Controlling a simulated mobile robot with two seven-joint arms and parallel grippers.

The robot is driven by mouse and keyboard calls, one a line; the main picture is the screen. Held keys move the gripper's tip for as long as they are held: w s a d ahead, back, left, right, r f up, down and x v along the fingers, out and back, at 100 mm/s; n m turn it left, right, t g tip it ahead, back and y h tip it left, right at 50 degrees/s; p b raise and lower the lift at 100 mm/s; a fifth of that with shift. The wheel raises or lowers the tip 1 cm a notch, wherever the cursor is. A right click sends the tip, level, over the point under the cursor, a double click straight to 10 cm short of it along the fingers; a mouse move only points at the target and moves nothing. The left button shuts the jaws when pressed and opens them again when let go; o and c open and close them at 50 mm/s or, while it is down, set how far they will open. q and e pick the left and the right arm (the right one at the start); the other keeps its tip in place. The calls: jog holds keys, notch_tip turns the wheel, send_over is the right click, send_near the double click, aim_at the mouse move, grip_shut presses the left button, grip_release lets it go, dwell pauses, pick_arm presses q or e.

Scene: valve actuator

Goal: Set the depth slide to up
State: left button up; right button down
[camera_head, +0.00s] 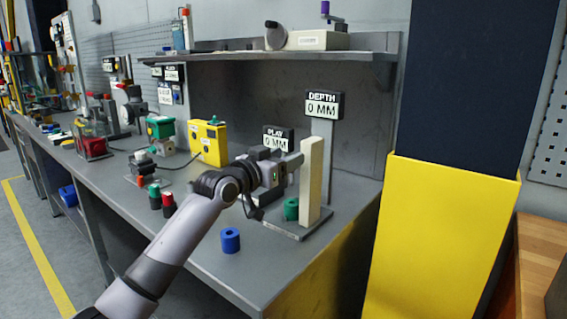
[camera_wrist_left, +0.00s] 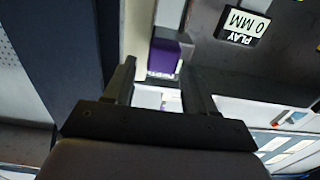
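The depth station has a cream upright post (camera_head: 311,182) on a grey base plate. Its sign (camera_head: 322,105) reads DEPTH 0 MM. My left gripper (camera_head: 292,162) is beside the post, on its left side. In the left wrist view, the two fingers of my left gripper (camera_wrist_left: 158,66) are apart. A purple block (camera_wrist_left: 166,56) shows between and just beyond the fingertips; I cannot tell whether a finger touches it. A slide handle is not visible in the head view, where the gripper and post cover that area. My right gripper is not in view.
A PLAY 0 MM sign (camera_head: 277,138) stands behind my gripper. A green cylinder (camera_head: 291,208) is by the post's foot, and a blue ring (camera_head: 230,240) lies on the bench. A yellow box (camera_head: 208,142) stands farther left. A shelf (camera_head: 290,55) overhangs; a yellow-and-navy column (camera_head: 440,235) is at right.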

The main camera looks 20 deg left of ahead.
pick_arm(q)
jog(key=shift+f, duration=0.25)
jog(key=v, duration=0.7)
dwell(0.3)
jog(key=shift+r, duration=0.15)
jog(key=shift+s, duration=0.1)
